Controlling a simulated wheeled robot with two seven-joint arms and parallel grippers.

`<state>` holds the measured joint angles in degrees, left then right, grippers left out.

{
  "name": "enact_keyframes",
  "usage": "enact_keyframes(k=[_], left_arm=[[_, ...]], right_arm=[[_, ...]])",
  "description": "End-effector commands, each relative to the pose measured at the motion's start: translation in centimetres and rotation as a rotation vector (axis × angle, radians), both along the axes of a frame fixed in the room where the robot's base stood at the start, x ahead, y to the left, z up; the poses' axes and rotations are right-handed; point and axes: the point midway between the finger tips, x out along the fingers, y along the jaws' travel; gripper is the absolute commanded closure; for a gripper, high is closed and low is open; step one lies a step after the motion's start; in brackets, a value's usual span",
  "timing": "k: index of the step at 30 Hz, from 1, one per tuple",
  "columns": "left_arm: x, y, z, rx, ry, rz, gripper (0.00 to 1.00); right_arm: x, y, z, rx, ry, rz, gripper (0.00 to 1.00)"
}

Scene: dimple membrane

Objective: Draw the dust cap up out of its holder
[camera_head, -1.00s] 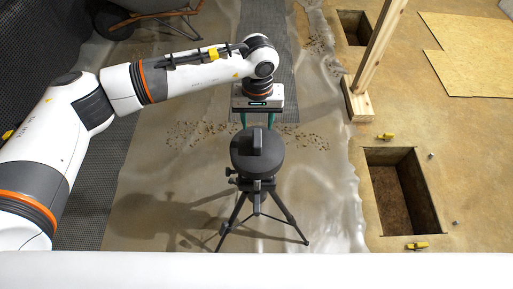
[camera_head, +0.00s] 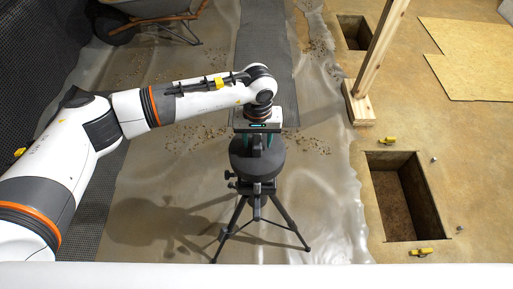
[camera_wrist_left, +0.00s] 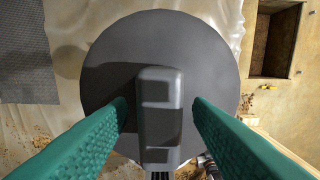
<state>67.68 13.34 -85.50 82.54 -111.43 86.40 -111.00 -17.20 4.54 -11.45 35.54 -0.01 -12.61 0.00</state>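The dust cap (camera_head: 258,166) is a dark grey disc with a raised upright grip bar, on top of a black tripod stand (camera_head: 257,196). In the left wrist view the cap (camera_wrist_left: 215,62) fills the middle and its grip bar (camera_wrist_left: 160,115) points up at the camera. My left gripper (camera_head: 257,141) is above the cap, its green fingers pointing down. In the wrist view the open fingers (camera_wrist_left: 159,106) stand on either side of the grip bar, with a narrow gap on each side. The holder under the cap is mostly hidden. My right gripper is not in view.
The tripod stands on a translucent sheet with scattered gravel. To the right are a square floor pit (camera_head: 404,196), yellow clips (camera_head: 421,252) and a wooden post (camera_head: 377,45). A wheelbarrow (camera_head: 152,8) is at the far left. The air around the cap is clear.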

Motion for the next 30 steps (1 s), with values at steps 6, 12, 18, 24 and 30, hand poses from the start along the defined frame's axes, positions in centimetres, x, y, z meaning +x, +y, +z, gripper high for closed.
enact_keyframes(k=[6, 12, 18, 24, 30], left_arm=[[0.0, 0.0, 0.0, 0.000, 0.000, 0.000, 0.90], [0.0, 0.0, 0.2, -0.001, 0.000, 0.000, 0.95], [0.0, 0.0, 1.0, 0.000, -0.001, 0.000, 0.95], [0.0, 0.0, 2.0, 0.000, -0.001, 0.000, 0.95], [0.0, 0.0, 3.0, -0.001, -0.001, -0.001, 0.95]], right_arm=[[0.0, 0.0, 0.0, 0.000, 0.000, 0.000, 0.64], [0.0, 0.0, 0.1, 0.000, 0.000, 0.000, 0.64], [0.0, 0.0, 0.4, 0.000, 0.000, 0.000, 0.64], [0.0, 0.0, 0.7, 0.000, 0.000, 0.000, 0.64], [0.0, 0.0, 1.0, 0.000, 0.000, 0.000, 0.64]])
